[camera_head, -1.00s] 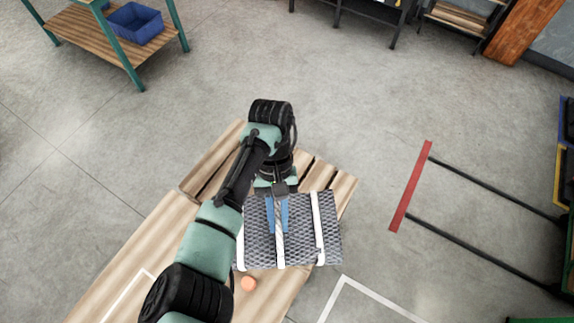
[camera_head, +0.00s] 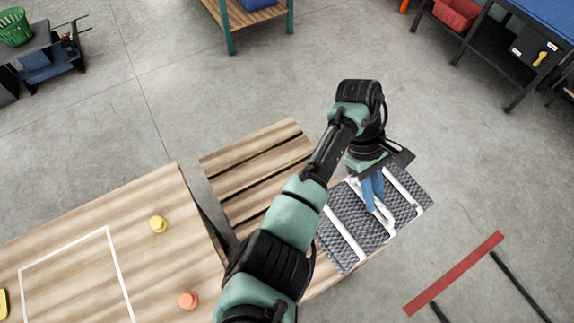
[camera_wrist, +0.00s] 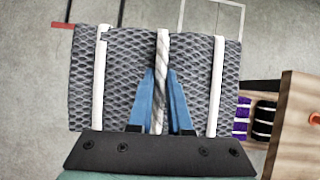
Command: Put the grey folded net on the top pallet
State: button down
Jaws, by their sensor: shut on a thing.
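The grey folded net (camera_head: 345,225) is a flat mesh bundle with white straps. My gripper (camera_head: 373,207) has blue fingers shut on its middle strap, which also shows in the wrist view (camera_wrist: 161,75). The net (camera_wrist: 85,80) hangs level across the fingers in that view. A slatted wooden pallet (camera_head: 250,160) lies left of the net in the head view. The net and my arm cover its right part. I cannot tell the height of the net above it.
A wooden table (camera_head: 60,260) with a white outline, a yellow peg (camera_head: 158,224) and an orange peg (camera_head: 188,300) stands left. A red floor bar (camera_head: 455,272) lies at right. Floor behind the pallet is clear.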

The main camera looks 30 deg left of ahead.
aim_at(338, 192)
jog(key=a+f+n+t+b, duration=0.1)
jog(key=a+f+n+b, duration=0.1)
jog(key=f+n, duration=0.1)
jog(key=w+a+f+n+t+b, duration=0.1)
jog(key=a+f+n+t+b, duration=0.1)
jog(key=a+f+n+b, duration=0.1)
jog(key=w+a+f+n+t+b, duration=0.1)
jog(key=a+f+n+t+b, duration=0.1)
jog(key=f+n, duration=0.1)
jog(key=shift+w+a+f+n, duration=0.1)
jog(key=shift+w+a+n, duration=0.1)
jog(key=shift+n, duration=0.4)
jog(key=s+a+f+n+t+y+b, duration=0.2)
jog(key=a+f+n+t+b, duration=0.15)
jog(key=a+f+n, duration=0.35)
notch_tip(338, 192, down, 9)
jog(key=a+b, duration=0.1)
jog(key=b, duration=0.2)
jog(key=shift+a+b, duration=0.3)
jog(key=shift+b, duration=0.05)
jog(key=shift+g, duration=0.25)
jog(key=c, duration=0.8)
grip_release()
jog(key=shift+s+f, duration=0.1)
jog(key=shift+s, duration=0.05)
jog(key=shift+c, duration=0.2)
